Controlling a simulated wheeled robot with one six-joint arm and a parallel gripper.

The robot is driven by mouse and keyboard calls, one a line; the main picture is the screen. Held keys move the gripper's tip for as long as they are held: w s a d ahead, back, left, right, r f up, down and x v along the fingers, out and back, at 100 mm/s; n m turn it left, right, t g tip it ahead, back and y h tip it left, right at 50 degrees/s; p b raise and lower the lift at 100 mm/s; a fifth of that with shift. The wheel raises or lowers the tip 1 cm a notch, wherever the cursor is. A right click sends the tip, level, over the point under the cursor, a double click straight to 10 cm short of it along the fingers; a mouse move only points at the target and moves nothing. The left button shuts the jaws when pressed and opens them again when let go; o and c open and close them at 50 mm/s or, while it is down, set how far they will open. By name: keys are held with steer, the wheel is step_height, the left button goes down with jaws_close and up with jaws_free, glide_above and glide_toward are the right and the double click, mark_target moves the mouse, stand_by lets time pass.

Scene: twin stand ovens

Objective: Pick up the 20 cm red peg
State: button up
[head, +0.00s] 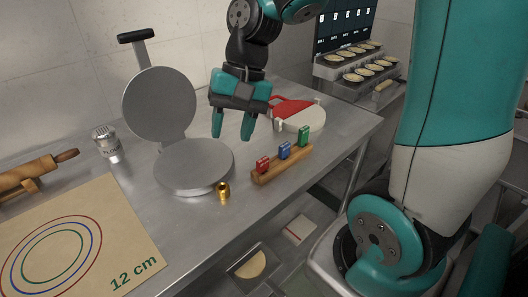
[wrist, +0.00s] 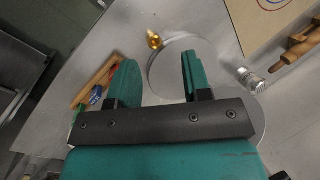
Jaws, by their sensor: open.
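A small red peg (head: 263,165) stands at the near left end of a wooden rack (head: 284,166) on the metal counter. A blue peg (head: 284,151) and a green peg (head: 304,136) stand in the same rack to its right; any size marks are too small to read. My gripper (head: 232,136) is open and empty, pointing down above the counter, behind and left of the rack in the head view. In the wrist view, the rack (wrist: 92,86) and blue peg (wrist: 96,95) lie left of my gripper (wrist: 157,66); the left finger partly covers the rack's far end.
An open round press with a lower plate (head: 194,166) and raised lid (head: 160,104) stands left of my gripper. A brass piece (head: 223,192) stands before it. The counter's right edge is close.

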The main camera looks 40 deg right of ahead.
steer(key=w+d+m+p, duration=0.2)
steer(key=w+d+m, duration=0.2)
steer(key=d+m, duration=0.55)
steer(key=m+p, duration=0.1)
steer(key=m, duration=0.2)
glide_toward(264, 159)
steer(key=shift+y, duration=0.3)
steer(key=x, duration=0.2)
steer(key=p+x, duration=0.1)
steer(key=x, duration=0.2)
steer(key=shift+w+d+f, duration=0.1)
steer(key=shift+d, duration=0.1)
steer(key=shift+p+x, duration=0.65)
steer(key=shift+x, duration=2.25)
jaws_close()
